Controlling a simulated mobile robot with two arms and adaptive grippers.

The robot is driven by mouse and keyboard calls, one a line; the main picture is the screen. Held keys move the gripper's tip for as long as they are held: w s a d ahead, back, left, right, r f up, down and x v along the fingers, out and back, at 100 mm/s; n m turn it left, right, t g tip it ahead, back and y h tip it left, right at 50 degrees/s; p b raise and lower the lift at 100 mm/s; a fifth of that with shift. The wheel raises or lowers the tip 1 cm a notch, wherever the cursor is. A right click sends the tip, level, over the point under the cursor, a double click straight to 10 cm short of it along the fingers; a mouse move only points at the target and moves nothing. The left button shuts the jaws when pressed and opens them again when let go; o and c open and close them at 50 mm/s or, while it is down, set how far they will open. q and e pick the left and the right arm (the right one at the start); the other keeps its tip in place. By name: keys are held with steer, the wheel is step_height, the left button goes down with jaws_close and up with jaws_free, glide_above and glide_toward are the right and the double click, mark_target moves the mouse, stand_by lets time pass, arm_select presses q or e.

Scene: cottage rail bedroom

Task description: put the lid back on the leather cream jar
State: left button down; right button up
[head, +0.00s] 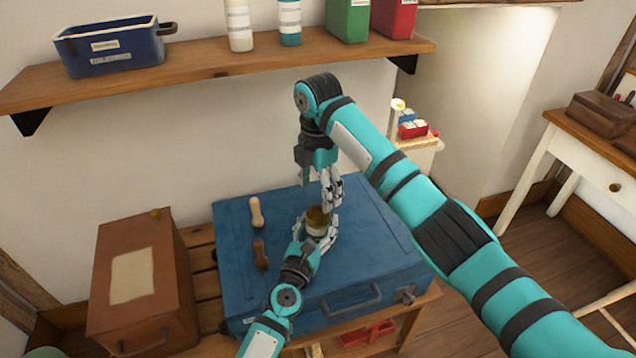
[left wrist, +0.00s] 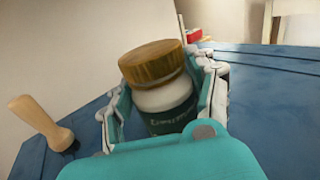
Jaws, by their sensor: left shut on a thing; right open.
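The leather cream jar (head: 316,229) is white with a dark green label and stands on the blue case. My left gripper (head: 318,240) is shut around its body, one finger on each side, as the left wrist view shows (left wrist: 168,105). The wooden lid (left wrist: 151,64) sits on top of the jar's mouth; it also shows in the head view (head: 318,213). I cannot tell whether it is fully tightened. My right gripper (head: 331,200) is open and points down, just above and beside the lid, holding nothing.
The blue case (head: 370,245) lies on a slatted wooden bench. A pale wooden-handled tool (head: 256,212) and a dark brown one (head: 260,254) lie left of the jar. A brown box (head: 140,290) stands at left. A shelf (head: 220,66) with bottles runs above.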

mark_target(318, 213)
step_height(318, 213, down, 7)
steer(key=shift+r, duration=0.15)
steer(key=shift+c, duration=0.3)
steer(key=c, duration=1.1)
steer(key=o, duration=1.2)
steer(key=shift+r, duration=0.1)
steer(key=shift+r, duration=2.2)
steer(key=shift+c, duration=0.2)
